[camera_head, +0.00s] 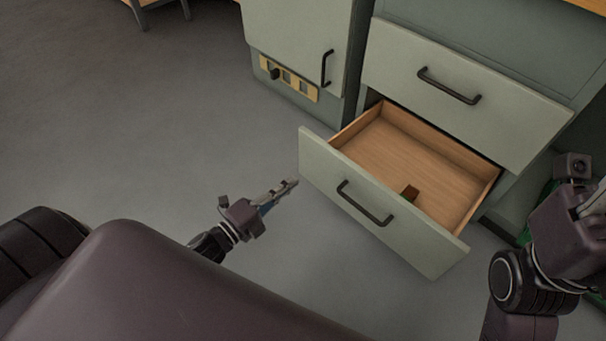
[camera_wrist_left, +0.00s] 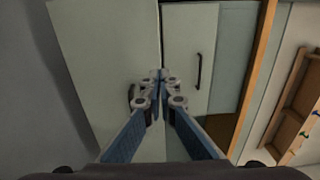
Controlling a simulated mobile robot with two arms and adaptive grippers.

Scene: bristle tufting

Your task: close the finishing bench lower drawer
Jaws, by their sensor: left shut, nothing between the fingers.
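The finishing bench lower drawer (camera_head: 385,203) is pulled out, with a grey-green front, a black bar handle (camera_head: 364,204) and a wooden inside.
The upper drawer (camera_head: 455,90) above it looks shut, with its own black handle. A cabinet door (camera_head: 295,45) with a handle and a yellow panel (camera_head: 289,78) stands to the left. Grey floor (camera_head: 130,140) is free left of the drawer. Something green shows behind my right arm.

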